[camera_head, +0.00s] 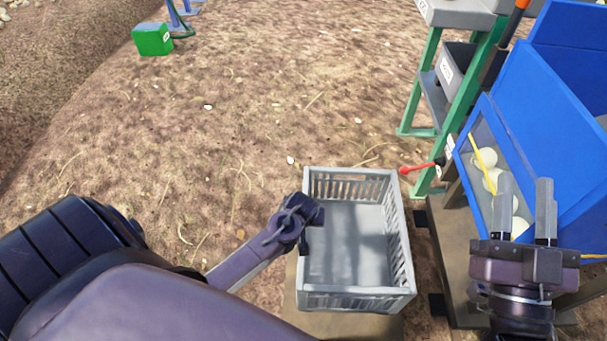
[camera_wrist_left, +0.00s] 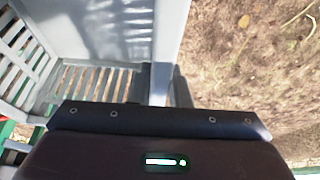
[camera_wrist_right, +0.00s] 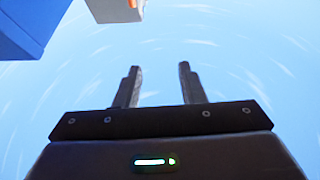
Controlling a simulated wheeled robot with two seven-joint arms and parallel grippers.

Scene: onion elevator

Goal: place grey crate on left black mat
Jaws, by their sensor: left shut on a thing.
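The grey crate (camera_head: 358,300) is empty, with slotted walls, and stands upright at the lower middle of the head view. My left gripper (camera_head: 307,222) is shut on the crate's left wall. In the left wrist view the fingers (camera_wrist_left: 165,82) straddle the wall of the crate (camera_wrist_left: 92,82). A tan surface shows below the crate; I cannot tell whether they touch. My right gripper (camera_head: 525,190) is open and empty, its fingers pointing up in front of the blue machine; its parted fingers also show in the right wrist view (camera_wrist_right: 160,75).
The blue machine (camera_head: 545,110) with pale onions (camera_head: 487,158) behind its window stands close on the right. A green-legged stand (camera_head: 425,85) and a red lever (camera_head: 420,167) are beyond the crate. A green box (camera_head: 152,40) lies far left. Bare soil between is open.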

